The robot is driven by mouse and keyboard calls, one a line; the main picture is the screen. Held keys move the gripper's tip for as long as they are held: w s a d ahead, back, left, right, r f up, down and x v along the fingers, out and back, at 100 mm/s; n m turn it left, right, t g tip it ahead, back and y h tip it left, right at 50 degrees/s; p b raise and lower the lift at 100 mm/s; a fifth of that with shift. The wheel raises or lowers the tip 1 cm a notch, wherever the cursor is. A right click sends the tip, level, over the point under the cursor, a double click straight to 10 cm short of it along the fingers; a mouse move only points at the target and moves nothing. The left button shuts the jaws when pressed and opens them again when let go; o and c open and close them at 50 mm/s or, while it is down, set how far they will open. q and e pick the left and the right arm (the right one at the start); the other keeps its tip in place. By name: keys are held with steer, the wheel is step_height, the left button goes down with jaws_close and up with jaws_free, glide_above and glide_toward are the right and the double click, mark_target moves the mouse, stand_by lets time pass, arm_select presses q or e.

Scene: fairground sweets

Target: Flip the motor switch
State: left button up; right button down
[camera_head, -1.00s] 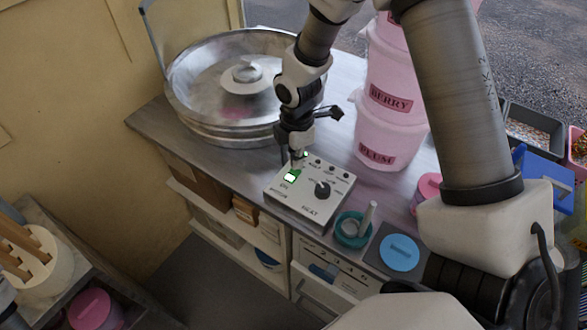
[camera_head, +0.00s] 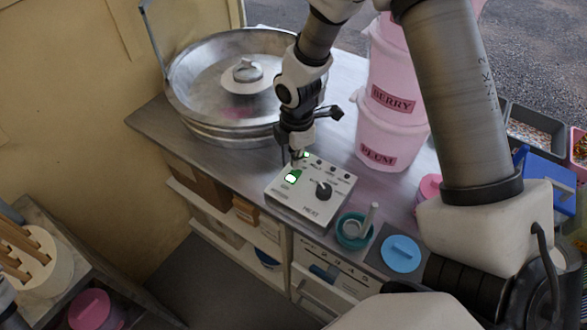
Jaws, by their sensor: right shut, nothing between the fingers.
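The control box (camera_head: 285,207) is a grey box with a black heat knob (camera_head: 323,190) on the bench. The motor switch (camera_head: 290,179) is a green rocker with a bright lit patch, on the box's left side. A small green lamp (camera_head: 306,155) glows near the box's back edge. My right gripper (camera_head: 297,158) is shut and empty, pointing down just behind the switch. I cannot tell whether its tips touch the box. The metal bowl (camera_head: 190,124) with its central spinner head (camera_head: 247,71) stands behind. My left gripper is not in view.
Pink lids (camera_head: 92,310) show at lower left.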

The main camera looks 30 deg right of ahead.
mark_target(296, 171)
steer(key=shift+f+b, duration=0.6)
steer(key=shift+f, duration=0.6)
stand_by(0.4)
step_height(296, 171, up, 7)
steer(key=p, duration=0.7)
steer(key=shift+r+p, duration=0.1)
steer(key=shift+p, duration=0.3)
